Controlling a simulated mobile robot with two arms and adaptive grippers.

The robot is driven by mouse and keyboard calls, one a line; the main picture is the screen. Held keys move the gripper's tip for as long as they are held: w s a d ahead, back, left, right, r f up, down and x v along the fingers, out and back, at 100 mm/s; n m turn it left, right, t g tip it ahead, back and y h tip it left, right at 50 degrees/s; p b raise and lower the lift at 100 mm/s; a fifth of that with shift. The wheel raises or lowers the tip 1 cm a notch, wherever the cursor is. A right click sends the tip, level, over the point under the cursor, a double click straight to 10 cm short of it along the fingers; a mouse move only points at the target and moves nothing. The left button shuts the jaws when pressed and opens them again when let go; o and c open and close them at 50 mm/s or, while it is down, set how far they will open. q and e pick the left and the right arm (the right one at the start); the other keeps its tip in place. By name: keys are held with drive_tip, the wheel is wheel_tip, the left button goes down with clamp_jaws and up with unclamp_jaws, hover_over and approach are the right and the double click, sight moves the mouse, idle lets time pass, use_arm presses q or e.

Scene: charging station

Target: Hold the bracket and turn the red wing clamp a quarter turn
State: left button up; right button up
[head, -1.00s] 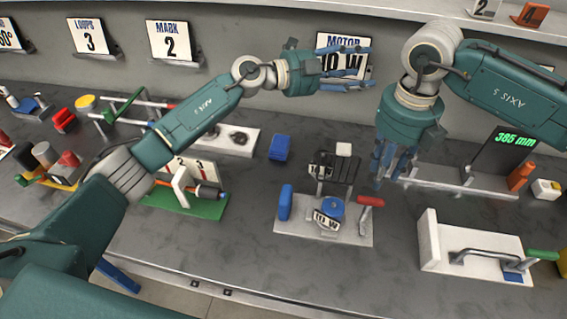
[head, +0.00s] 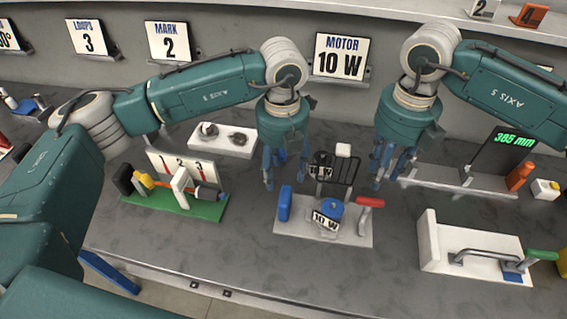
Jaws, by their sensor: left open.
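A red winged handle (head: 370,202), which looks like the red wing clamp, stands at the right of a pale base plate (head: 345,236) in the middle of the bench. A blue upright block (head: 285,204) stands at the plate's left end; I cannot tell whether it is the bracket. Between them sits a round blue-topped motor part (head: 329,211) labelled 10 W. My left gripper (head: 284,174) is open, pointing down, apart from and behind the blue block. My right gripper (head: 391,172) hangs fingers down behind the red handle, apparently open and empty. Neither visibly touches anything.
A dark rack (head: 343,172) stands at the back of the plate. A green board (head: 200,209) with numbered cards lies left. A white fixture (head: 430,245) with a green-ended handle stands right. A MOTOR 10 W sign (head: 340,57) stands behind. Bare bench lies in front of the plate.

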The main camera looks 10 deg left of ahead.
sight(283, 191)
use_arm(q)
wheel_tip(283, 191, down, 9)
drive_tip(key=shift+d+f, duration=0.1)
drive_tip(key=shift+f, duration=0.1)
idle(0.3)
clamp_jaws()
use_arm(e)
drive_tip(key=shift+o, duration=1.4)
